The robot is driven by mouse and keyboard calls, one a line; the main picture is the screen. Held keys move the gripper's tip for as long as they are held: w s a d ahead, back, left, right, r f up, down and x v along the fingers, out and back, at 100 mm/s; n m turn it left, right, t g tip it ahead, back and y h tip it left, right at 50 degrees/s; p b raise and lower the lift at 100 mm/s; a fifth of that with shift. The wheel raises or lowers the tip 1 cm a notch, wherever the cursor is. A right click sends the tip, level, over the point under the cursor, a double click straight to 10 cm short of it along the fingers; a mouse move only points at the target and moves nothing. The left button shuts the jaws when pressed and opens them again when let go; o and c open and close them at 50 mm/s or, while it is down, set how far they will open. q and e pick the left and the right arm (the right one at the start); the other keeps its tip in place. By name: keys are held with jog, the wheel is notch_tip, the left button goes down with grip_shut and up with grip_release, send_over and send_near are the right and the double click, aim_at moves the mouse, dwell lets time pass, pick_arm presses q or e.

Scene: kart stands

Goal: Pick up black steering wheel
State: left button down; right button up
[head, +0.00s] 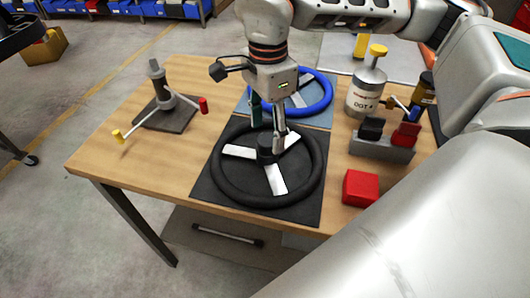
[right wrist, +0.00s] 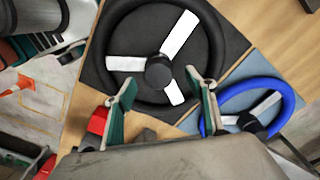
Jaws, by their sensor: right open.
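The black steering wheel (head: 217,182) with three white spokes lies flat on a dark mat on the wooden table in the head view. It also shows at the top of the right wrist view (right wrist: 216,45), with its round hub between the fingers in the picture. My right gripper (head: 268,140) points down above the wheel's hub. Its two fingers are apart and empty in the right wrist view (right wrist: 162,90). In the head view one finger hides part of the hub, and I cannot tell whether it touches. My left gripper is not in view.
A blue steering wheel (head: 327,92) lies on a blue mat (head: 322,118) behind. At right stand a white bottle (head: 366,94), a grey holder (head: 380,148) and a red block (head: 360,188). A grey stand with coloured tips (head: 165,112) is at left. Table space is free at the front left.

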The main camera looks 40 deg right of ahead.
aim_at(267, 139)
jog(key=f, duration=0.4)
jog(key=shift+s+f, duration=0.15)
jog(key=shift+s, duration=0.05)
jog(key=shift+w+f+b, duration=0.1)
jog(key=shift+f+b, duration=0.2)
jog(key=shift+f, duration=0.2)
jog(key=shift+c, duration=0.3)
jog(key=shift+r, duration=0.1)
grip_shut()
